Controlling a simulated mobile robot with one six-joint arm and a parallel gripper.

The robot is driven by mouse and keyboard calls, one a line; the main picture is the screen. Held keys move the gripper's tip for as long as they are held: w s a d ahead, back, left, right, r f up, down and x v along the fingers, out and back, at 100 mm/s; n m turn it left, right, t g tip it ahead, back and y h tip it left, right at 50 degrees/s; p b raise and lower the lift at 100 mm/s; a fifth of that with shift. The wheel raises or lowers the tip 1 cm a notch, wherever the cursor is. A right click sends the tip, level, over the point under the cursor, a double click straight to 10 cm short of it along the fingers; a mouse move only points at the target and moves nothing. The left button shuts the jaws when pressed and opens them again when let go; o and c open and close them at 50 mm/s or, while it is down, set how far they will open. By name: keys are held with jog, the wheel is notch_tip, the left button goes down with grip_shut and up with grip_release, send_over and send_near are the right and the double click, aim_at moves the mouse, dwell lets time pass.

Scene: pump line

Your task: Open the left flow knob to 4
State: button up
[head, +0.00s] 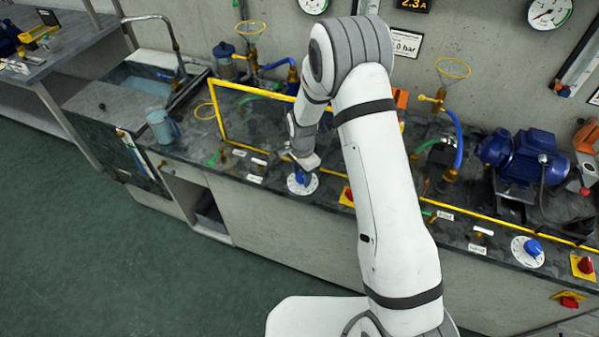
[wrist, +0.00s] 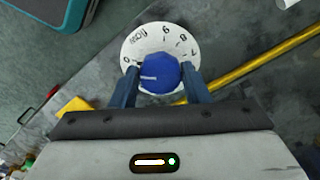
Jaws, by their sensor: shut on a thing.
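The left flow knob (head: 300,179) is blue and sits on a round white dial (head: 311,187) near the bench's front edge. In the wrist view the knob (wrist: 160,72) is between the two fingers of my gripper (wrist: 160,76), which is shut on it. The dial (wrist: 140,48) shows 0 at the left and "flow", 9, 8 and 7 around the far side. A white mark on the knob points left, just below the 0. The near part of the scale, including 4, is hidden by the knob, fingers and gripper body.
A yellow rail (head: 258,183) runs along the bench beside the dial. A red knob on a yellow plate (head: 347,196) is close on the right. Another blue knob (head: 532,247) is farther right. A jug (head: 161,127) stands at the left.

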jog(key=shift+w, duration=0.1)
jog(key=shift+c, duration=0.7)
jog(key=shift+a, duration=0.35)
jog(key=shift+c, duration=0.4)
jog(key=shift+d, duration=0.25)
jog(key=shift+r, duration=0.1)
jog(key=shift+w, duration=0.1)
